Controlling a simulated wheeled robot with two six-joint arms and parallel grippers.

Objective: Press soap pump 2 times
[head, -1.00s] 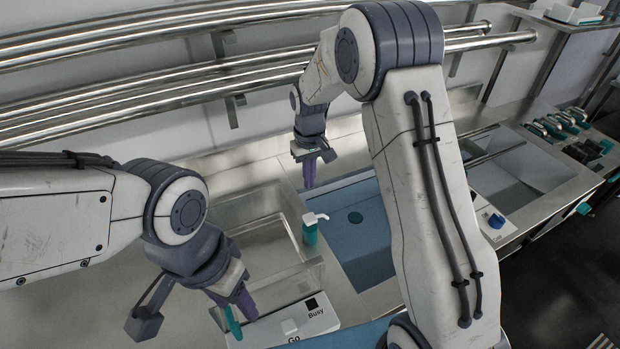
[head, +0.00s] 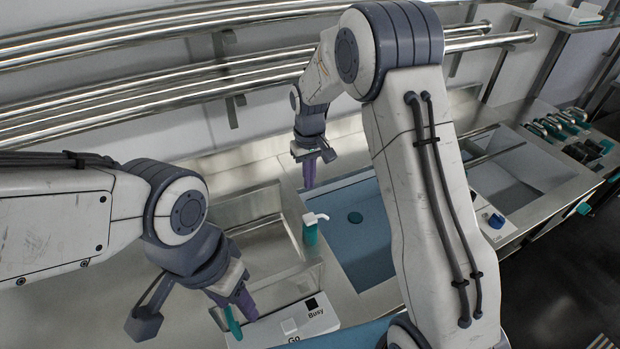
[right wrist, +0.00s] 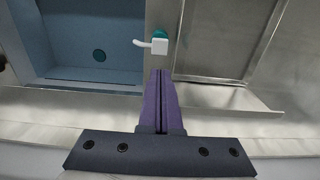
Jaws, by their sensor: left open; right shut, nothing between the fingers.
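The soap pump (head: 311,231) is a teal bottle with a white pump head, standing upright on the steel ledge beside the blue basin. In the right wrist view its white head (right wrist: 158,46) shows just beyond my fingertips, with a gap between. My right gripper (head: 309,184) has purple fingers, points down and is shut and empty, above and behind the pump. Its closed fingers also show in the right wrist view (right wrist: 160,75). My left gripper (head: 243,318) is open at the lower left, near a white sign box, apart from the pump.
A blue basin (head: 345,215) with a dark drain lies right of the pump. A steel basin (head: 270,245) lies to its left. A white box marked Go and Busy (head: 315,323) stands in front. Steel rails run along the back wall.

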